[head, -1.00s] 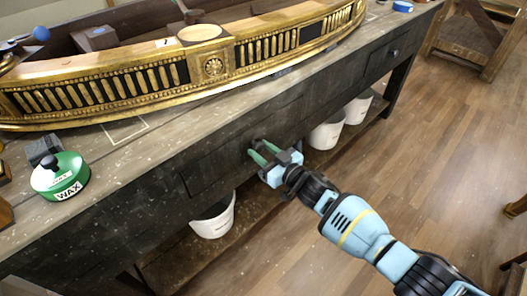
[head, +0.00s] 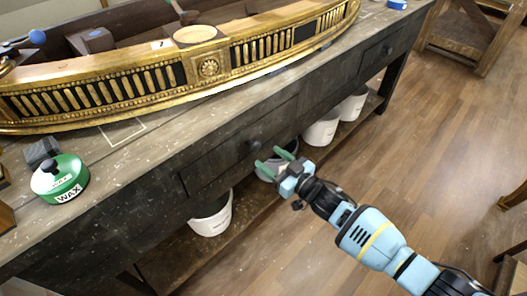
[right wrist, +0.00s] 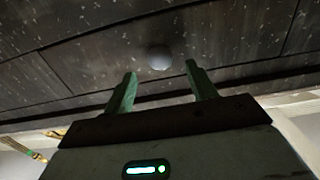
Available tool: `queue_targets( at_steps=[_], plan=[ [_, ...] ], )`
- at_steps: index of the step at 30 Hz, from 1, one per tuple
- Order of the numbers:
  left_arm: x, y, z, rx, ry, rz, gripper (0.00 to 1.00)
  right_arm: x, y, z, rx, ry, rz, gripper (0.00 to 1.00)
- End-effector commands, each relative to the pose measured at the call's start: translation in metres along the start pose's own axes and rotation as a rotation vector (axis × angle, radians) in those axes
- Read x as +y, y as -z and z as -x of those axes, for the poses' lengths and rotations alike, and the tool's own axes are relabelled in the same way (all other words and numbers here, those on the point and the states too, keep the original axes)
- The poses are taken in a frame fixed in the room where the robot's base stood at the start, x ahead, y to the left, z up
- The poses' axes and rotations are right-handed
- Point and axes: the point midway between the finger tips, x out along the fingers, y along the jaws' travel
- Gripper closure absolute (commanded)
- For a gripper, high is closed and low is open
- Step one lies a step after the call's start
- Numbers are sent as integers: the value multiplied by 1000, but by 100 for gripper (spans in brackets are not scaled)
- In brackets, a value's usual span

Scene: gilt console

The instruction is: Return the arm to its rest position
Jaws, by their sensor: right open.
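My right gripper (head: 274,160) is open and empty in front of the dark workbench (head: 150,215), beside a closed drawer. Its two green fingers also show in the right wrist view (right wrist: 160,88), spread apart. A round drawer knob (right wrist: 159,58) shows beyond the fingertips there, not between them. In the head view the knob (head: 254,146) is just left of the fingertips, and they look clear of it. My right arm comes in from the lower right. My left gripper is not in view.
A gilt console piece (head: 210,68) lies along the bench top. A green wax tin (head: 62,180) and a dark block (head: 42,150) stand at the left. White buckets (head: 212,218) sit on the lower shelf. The wooden floor (head: 440,170) at the right is clear.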

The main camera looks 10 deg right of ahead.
Motion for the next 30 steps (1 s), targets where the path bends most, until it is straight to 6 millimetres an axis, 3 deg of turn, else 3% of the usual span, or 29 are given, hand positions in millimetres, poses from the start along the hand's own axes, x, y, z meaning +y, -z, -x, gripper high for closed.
queue_targets(
  at_steps=[6,23,26,30],
  plan=[
    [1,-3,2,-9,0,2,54,0,0,18,0,0,0,43],
    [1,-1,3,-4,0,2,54,-1,-1,20,-1,0,-2,43],
    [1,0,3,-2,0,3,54,-8,-10,27,-13,-9,-16,43],
    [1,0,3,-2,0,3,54,-32,-41,53,-61,-49,-64,43]
  ],
)
